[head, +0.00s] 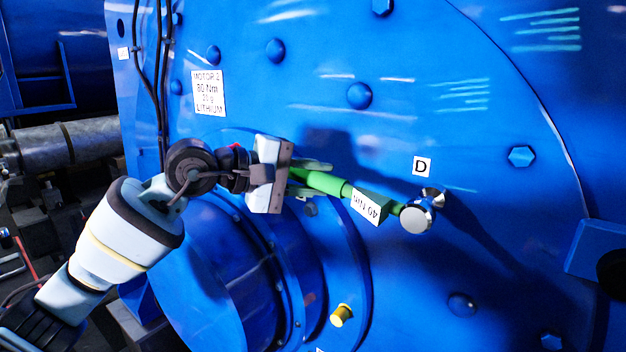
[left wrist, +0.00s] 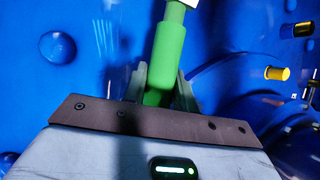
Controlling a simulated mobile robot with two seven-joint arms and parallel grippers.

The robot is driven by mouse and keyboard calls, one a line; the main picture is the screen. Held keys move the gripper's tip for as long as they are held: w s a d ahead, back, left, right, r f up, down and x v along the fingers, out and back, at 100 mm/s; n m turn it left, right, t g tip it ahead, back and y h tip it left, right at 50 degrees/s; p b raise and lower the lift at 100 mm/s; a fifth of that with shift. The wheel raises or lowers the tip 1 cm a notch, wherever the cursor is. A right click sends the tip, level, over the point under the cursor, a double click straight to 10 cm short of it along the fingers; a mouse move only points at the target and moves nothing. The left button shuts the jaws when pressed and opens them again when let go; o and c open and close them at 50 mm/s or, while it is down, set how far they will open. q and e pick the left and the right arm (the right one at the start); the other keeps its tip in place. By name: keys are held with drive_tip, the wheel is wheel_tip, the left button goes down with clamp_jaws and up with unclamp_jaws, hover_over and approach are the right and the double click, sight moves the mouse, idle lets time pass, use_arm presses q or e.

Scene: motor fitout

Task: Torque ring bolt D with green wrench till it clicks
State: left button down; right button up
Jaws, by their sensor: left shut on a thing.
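My left gripper (head: 308,172) is shut on the handle of the green wrench (head: 325,183). The wrench carries a tag reading "40 Nm" upside down, and its round silver head (head: 417,216) is at the bolt place just below the label D (head: 422,167). The head covers ring bolt D, so I cannot tell how well it is seated. In the left wrist view the green handle (left wrist: 165,55) stands between the two fingers (left wrist: 160,85), and the wrench head is out of view. My right gripper is not in view.
The blue motor face has several other bolts, such as one to the right (head: 521,156). A round blue housing (head: 225,265) and a yellow plug (head: 341,315) stick out below the wrench. Black cables run at upper left.

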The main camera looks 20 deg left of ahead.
use_arm(q)
drive_tip(key=shift+r, duration=0.35)
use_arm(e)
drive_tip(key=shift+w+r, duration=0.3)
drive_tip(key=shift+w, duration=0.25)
use_arm(q)
drive_tip(key=shift+r, duration=0.15)
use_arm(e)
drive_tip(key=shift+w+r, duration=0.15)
use_arm(q)
drive_tip(key=shift+r+m+p, duration=0.3)
drive_tip(key=shift+r+p, duration=0.05)
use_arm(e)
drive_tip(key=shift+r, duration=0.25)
use_arm(q)
drive_tip(key=shift+s+d+r+y, duration=0.1)
drive_tip(key=shift+d+r+y, duration=0.05)
drive_tip(key=shift+r+y, duration=0.15)
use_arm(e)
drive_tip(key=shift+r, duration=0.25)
use_arm(q)
drive_tip(key=shift+r+m+p, duration=0.3)
drive_tip(key=shift+r+p, duration=0.15)
drive_tip(key=shift+p, duration=0.05)
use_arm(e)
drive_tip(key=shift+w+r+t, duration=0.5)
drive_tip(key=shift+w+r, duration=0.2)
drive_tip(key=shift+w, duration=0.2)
